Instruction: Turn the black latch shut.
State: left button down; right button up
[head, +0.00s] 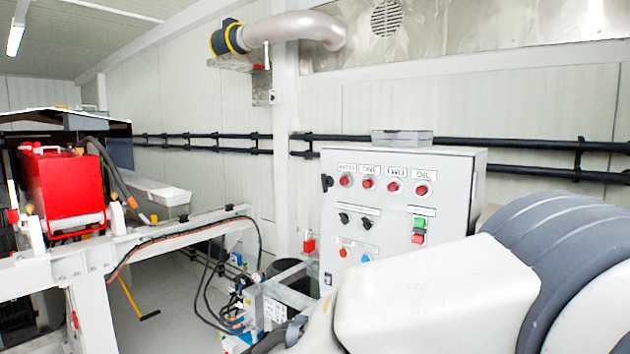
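A small black latch (327,182) sits at the upper left edge of the front door of a grey control cabinet (335,222). The latch is small in the head view, and I cannot tell its exact turn angle. The cabinet door looks flush with its box. A large white and grey arm link, which looks like mine, fills the lower right and hides the cabinet's lower right part. Neither of my grippers shows, and nothing of mine is seen touching the latch.
The cabinet door carries several red lamps, black knobs and a green and red switch (419,230). Black pipes (220,142) run along the wall behind. A white steel frame (150,238), a red tank (66,190) and cables stand to the left. Pump equipment (280,300) stands below the cabinet.

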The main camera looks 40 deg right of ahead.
aim_at(323, 176)
jog(key=z, duration=0.45)
jog(key=i, duration=0.8)
jog(key=z, duration=0.65)
